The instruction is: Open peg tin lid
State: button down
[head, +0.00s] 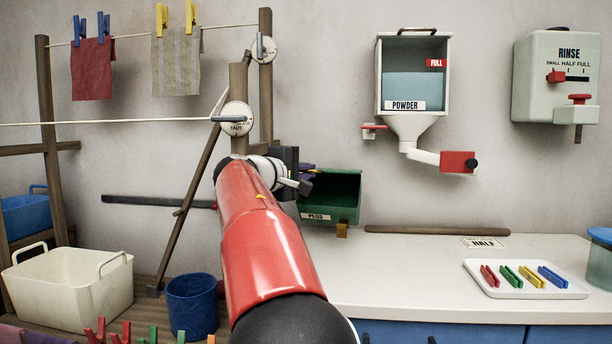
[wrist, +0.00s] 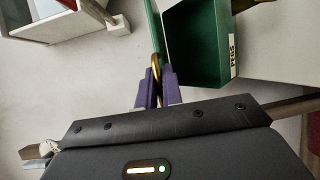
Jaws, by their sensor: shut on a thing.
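The green peg tin (head: 347,212), labelled PEGS, is mounted at the back edge of the counter. Its dark inside shows in the head view and in the wrist view (wrist: 205,68). The lid (wrist: 153,24) is a thin green panel left of the tin in the wrist view, standing away from the opening; most of it is out of frame or hidden. My gripper (wrist: 157,76) has its purple fingers shut on the lid's brass ring (wrist: 156,63). In the head view my gripper (head: 306,170) is at the tin's upper left, and my red arm covers the area in front.
The white counter (head: 420,265) is mostly clear. A white tray (head: 480,265) with several coloured pegs is on its right. The powder dispenser (head: 414,75) hangs above. Clothesline posts (head: 265,110) stand close to my gripper. A blue bucket (head: 192,305) stands left of my arm.

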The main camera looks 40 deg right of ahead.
jog(key=shift+w+d+r, duration=0.15)
jog(key=shift+d+r, duration=0.1)
jog(key=shift+r, duration=0.25)
jog(key=c, duration=1.6)
grip_release()
jog(key=shift+o, duration=0.2)
jog(key=shift+f, duration=0.25)
